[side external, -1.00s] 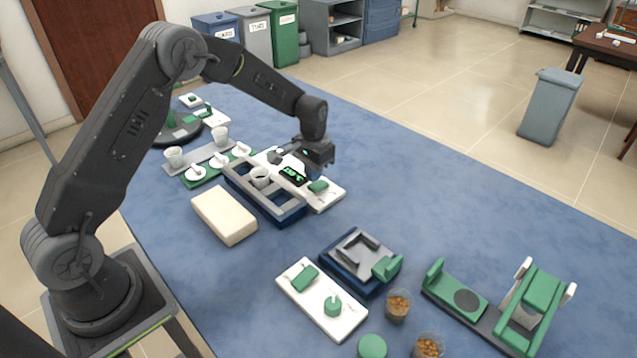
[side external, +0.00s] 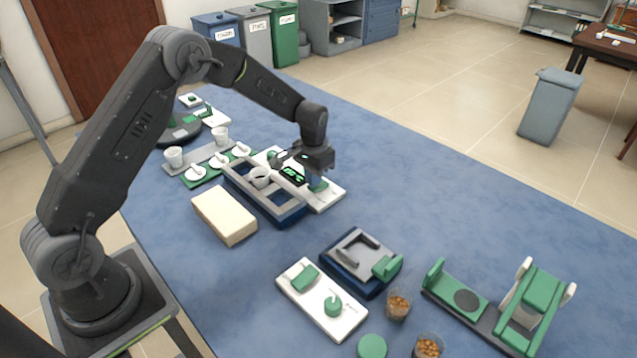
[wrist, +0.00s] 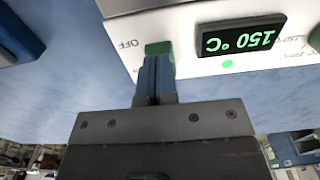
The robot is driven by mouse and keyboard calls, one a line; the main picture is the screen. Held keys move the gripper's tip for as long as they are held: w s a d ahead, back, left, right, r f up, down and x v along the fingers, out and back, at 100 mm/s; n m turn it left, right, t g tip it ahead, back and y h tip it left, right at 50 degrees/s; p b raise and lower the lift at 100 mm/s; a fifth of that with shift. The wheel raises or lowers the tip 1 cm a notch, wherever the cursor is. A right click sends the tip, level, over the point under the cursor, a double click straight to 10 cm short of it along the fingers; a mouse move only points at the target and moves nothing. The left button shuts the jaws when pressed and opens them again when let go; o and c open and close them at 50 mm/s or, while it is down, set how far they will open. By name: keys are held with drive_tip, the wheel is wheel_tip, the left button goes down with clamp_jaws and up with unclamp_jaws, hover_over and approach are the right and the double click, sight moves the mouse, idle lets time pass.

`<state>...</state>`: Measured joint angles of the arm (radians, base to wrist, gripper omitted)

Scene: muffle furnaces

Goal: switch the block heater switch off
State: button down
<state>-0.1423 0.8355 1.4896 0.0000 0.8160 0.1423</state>
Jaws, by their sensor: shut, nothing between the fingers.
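The block heater (side external: 270,207) is a blue and grey frame with a white panel. Its dark display (wrist: 243,36) reads 150 °C in green, upside down in the wrist view, with a lit green dot below it. The green switch (wrist: 158,48) sits at the panel's edge beside the word OFF; in the side view it (side external: 322,188) is partly hidden by my fingers. My gripper (wrist: 156,62) is shut and empty, its blue fingertips at the switch. I cannot tell if they touch it. In the side view my gripper (side external: 316,182) points down over that end of the panel.
A white panel with green controls (side external: 321,312) and a blue-grey device (side external: 355,262) stand nearer. The blue table right of the heater is clear.

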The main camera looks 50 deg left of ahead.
drive_tip(key=shift+f, duration=0.65)
idle(0.3)
drive_tip(key=shift+r, duration=3.55)
drive_tip(key=shift+r, duration=0.1)
drive_tip(key=s+d+r+t, duration=0.1)
drive_tip(key=s+d+r, duration=0.1)
drive_tip(key=s+r, duration=0.55)
drive_tip(key=s+d+r+t, duration=0.25)
drive_tip(key=s+r, duration=0.35)
drive_tip(key=r, duration=0.3)
drive_tip(key=s+d+r+t, duration=0.2)
drive_tip(key=s, duration=1.5)
drive_tip(key=shift+s+d+r, duration=0.15)
drive_tip(key=shift+d+r, duration=0.05)
drive_tip(key=shift+d, duration=0.2)
